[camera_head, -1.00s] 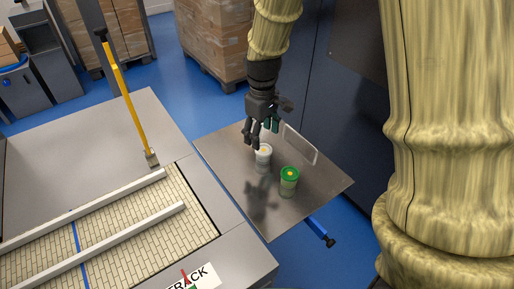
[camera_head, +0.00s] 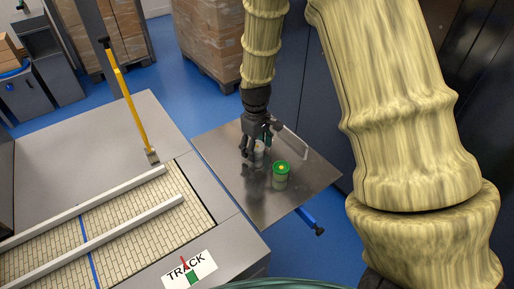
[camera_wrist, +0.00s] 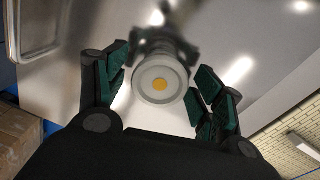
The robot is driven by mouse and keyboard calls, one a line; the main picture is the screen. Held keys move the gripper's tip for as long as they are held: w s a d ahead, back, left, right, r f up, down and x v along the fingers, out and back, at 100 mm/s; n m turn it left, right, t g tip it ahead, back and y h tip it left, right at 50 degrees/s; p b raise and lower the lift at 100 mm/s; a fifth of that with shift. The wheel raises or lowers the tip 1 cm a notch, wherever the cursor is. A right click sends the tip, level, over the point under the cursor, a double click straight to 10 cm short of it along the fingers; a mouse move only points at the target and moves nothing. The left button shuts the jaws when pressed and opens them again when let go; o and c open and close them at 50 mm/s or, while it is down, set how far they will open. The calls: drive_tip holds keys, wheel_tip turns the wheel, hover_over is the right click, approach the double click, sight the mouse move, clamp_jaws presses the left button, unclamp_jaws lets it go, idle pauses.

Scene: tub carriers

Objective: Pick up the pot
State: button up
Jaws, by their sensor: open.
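Two small pots stand on a metal tray table (camera_head: 245,198). One is a pale pot (camera_head: 259,158), partly hidden behind my fingers in the head view. The other, a pot with a green lid (camera_head: 281,173) and a yellow dot, stands in front and to the right. My gripper (camera_head: 253,151) is open, pointing down at the pale pot. In the wrist view the pale pot's round white lid (camera_wrist: 160,88) with an orange dot lies between my open green-padded fingers (camera_wrist: 163,93), with gaps on both sides. The task does not say which pot.
A pale raised rail (camera_head: 291,142) lies at the table's back right edge. To the left is a grey bench (camera_head: 60,155) with a brick-patterned track (camera_head: 130,232), two light bars and a yellow-handled tool (camera_head: 130,105). The table's front part is clear.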

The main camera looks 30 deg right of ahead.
drive_tip(key=shift+w+f, duration=0.3)
drive_tip(key=shift+f, duration=0.45)
drive_tip(key=shift+s+r, duration=0.15)
drive_tip(key=shift+s, duration=0.25)
drive_tip(key=shift+w, duration=0.25)
drive_tip(key=c, duration=0.4)
drive_tip(key=shift+s, duration=0.15)
drive_tip(key=c, duration=0.6)
drive_tip(key=shift+c, duration=0.2)
